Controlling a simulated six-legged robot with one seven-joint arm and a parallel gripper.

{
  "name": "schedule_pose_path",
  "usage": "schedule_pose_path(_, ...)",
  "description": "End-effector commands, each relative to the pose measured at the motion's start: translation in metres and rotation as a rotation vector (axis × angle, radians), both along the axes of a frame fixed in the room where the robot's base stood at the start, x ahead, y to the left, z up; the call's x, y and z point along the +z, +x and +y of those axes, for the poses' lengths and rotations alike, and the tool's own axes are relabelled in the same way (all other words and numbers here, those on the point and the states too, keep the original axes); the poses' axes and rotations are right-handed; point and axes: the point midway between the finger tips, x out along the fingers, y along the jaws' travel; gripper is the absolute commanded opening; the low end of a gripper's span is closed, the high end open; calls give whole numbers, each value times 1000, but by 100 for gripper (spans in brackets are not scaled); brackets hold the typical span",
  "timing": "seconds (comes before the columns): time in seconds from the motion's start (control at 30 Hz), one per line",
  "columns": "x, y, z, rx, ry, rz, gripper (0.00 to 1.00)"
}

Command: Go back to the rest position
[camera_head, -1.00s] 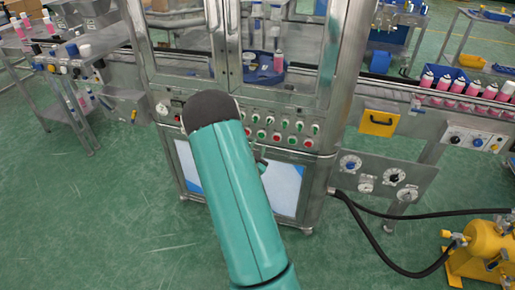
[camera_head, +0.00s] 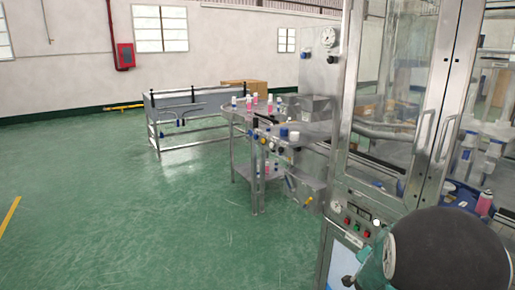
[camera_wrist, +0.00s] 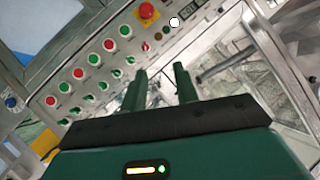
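My gripper (camera_wrist: 160,83) shows in the wrist view. Its two green fingers are apart and nothing is between them. Beyond the fingers is the machine's control panel (camera_wrist: 97,77), tilted in the picture, with red and green buttons and a red emergency knob (camera_wrist: 147,12) on a yellow base. I cannot tell how far the fingers are from the panel. In the head view my arm is at the bottom right, in front of the lower part of the crimping machine (camera_head: 395,195). My gripper's fingers cannot be made out there.
The machine's steel frame and glass doors (camera_head: 400,90) fill the right side. A round steel table (camera_head: 236,113) with pink and white cans stands left of it. A grey bench (camera_head: 185,103) is farther back. Green floor (camera_head: 120,210) is clear at the left.

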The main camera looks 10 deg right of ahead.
Motion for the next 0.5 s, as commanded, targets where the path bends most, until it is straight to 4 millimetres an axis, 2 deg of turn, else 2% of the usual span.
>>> schedule_pose_path(0.03, 17, 3, 22, 61, 16, 19, 30)
schedule_pose_path(0.17, 45, -1, 76, 216, 51, 101, 30)
schedule_pose_path(0.27, 65, -12, 117, 338, 61, 170, 30)
schedule_pose_path(0.37, 83, -29, 156, 458, 60, 243, 30)
schedule_pose_path(0.5, 104, -65, 206, 619, 37, 352, 30)
